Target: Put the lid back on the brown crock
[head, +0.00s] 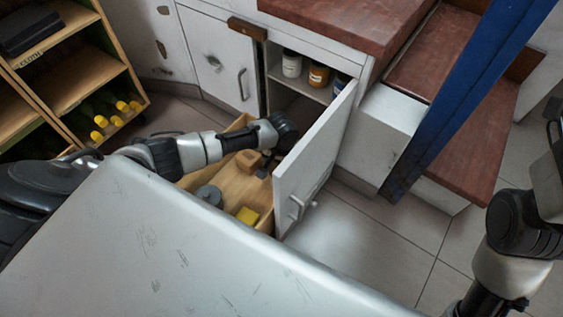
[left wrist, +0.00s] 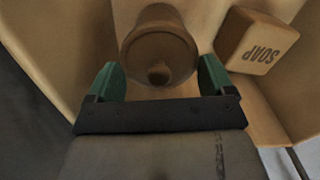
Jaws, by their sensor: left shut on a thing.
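In the head view my left gripper (head: 266,168) is low inside the open wooden drawer, and the lid is hidden there. An orange-brown jar (head: 319,75) stands on the cupboard shelf; I cannot tell whether it is the brown crock. My right arm comes in at the right edge, and its fingertips are out of view.
The open white door (head: 318,155) stands right beside my left gripper. A white jar (head: 291,65) is on the shelf. A blue post (head: 440,110) rises at right.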

